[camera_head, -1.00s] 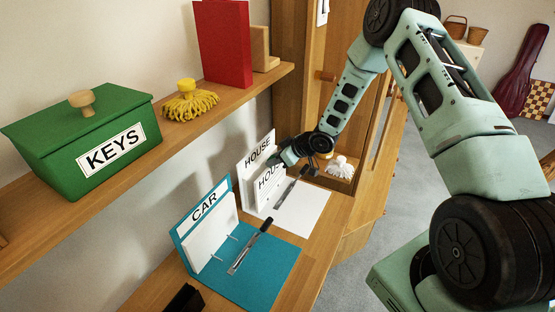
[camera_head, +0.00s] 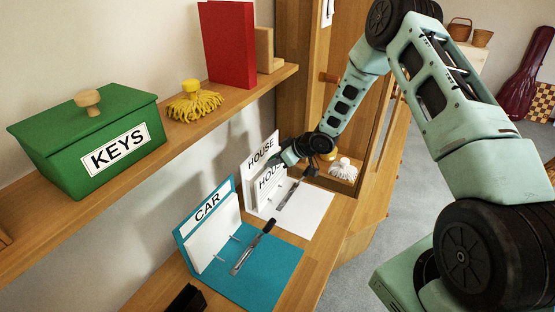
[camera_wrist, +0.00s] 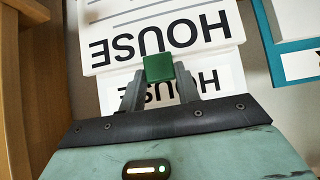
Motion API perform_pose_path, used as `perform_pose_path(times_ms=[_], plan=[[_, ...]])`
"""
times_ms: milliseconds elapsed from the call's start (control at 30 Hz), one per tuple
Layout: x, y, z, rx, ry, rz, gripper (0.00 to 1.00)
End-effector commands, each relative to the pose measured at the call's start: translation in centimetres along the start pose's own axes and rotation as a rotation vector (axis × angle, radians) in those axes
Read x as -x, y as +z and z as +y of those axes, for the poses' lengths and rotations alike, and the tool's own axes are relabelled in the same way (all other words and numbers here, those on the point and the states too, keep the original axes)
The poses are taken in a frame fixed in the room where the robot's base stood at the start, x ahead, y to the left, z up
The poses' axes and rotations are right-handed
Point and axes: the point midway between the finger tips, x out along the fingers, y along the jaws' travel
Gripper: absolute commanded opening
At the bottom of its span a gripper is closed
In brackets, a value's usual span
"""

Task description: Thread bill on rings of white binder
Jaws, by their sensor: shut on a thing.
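The white binder (camera_head: 312,214) lies open on the lower wooden surface, its HOUSE-labelled cover (camera_head: 263,148) standing at the wall side. The bill (camera_head: 268,184), a white sheet also marked HOUSE, stands in front of that cover. In the wrist view the bill (camera_wrist: 158,36) shows its label upside down, with the binder's own HOUSE label (camera_wrist: 175,90) partly behind my fingers. My gripper (camera_wrist: 158,72) is shut on a green tab at the bill's edge. In the head view my gripper (camera_head: 284,162) is at the bill's top. Whether the rings pass through the bill is hidden.
A blue CAR binder (camera_head: 255,270) lies open just nearer along the surface. A white tasselled object (camera_head: 343,169) sits beyond the white binder. The shelf above holds a green KEYS box (camera_head: 88,145), a yellow mop-like object (camera_head: 195,103) and a red book (camera_head: 230,45).

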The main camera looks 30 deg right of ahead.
Motion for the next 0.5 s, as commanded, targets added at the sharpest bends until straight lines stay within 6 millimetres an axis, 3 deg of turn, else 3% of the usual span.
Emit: perform_pose_path(times_ms=[500], plan=[[-0.77,-0.73,-0.03,0.001,0.000,0.002,0.00]])
